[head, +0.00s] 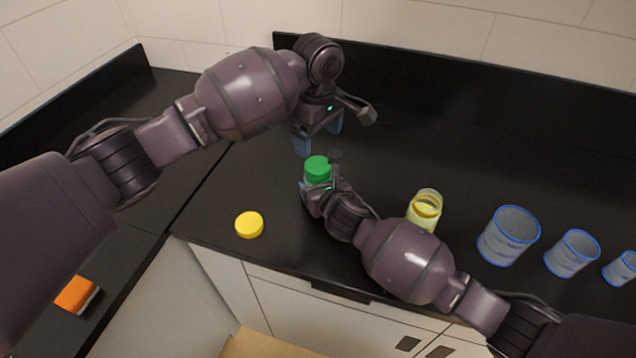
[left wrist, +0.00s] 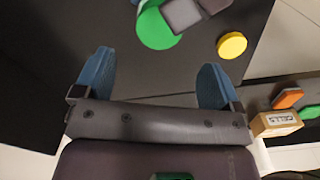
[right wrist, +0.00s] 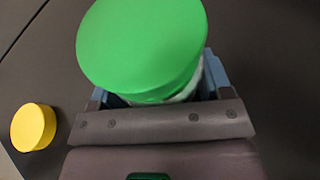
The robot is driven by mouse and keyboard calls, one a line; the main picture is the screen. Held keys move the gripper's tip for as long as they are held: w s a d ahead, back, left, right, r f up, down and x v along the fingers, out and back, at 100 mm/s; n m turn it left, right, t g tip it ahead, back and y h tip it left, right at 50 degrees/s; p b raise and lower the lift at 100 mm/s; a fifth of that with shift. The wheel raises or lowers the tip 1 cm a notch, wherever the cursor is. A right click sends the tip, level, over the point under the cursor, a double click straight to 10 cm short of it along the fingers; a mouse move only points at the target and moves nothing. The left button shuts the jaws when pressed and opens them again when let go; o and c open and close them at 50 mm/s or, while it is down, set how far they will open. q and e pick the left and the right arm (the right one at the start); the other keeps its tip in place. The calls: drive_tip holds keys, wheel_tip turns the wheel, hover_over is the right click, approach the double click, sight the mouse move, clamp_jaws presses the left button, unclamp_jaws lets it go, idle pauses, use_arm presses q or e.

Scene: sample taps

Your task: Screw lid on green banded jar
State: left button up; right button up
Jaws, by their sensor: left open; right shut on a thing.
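A green lid (head: 317,167) sits on top of a small jar at the middle of the black counter. It fills much of the right wrist view (right wrist: 143,42) and shows at the top of the left wrist view (left wrist: 156,28). My right gripper (head: 322,190) is shut on the jar's body below the lid. The jar (right wrist: 188,90) is mostly hidden by the lid and gripper, and I cannot see its band or how tightly the lid sits. My left gripper (head: 318,133) is open and empty, above and behind the lid, apart from it.
A yellow lid (head: 249,225) lies near the counter's front edge. Blue-rimmed containers (head: 509,236) stand in a row at the right. An orange block (head: 76,294) lies at the lower left. The counter behind is clear.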

sight(318, 164)
idle(0.3)
use_arm(q)
drive_tip(key=shift+f, duration=4)
drive_tip(key=c, duration=1)
drive_tip(key=shift+m, duration=1.8)
drive_tip(key=shift+c, duration=0.2)
drive_tip(key=o, duration=1)
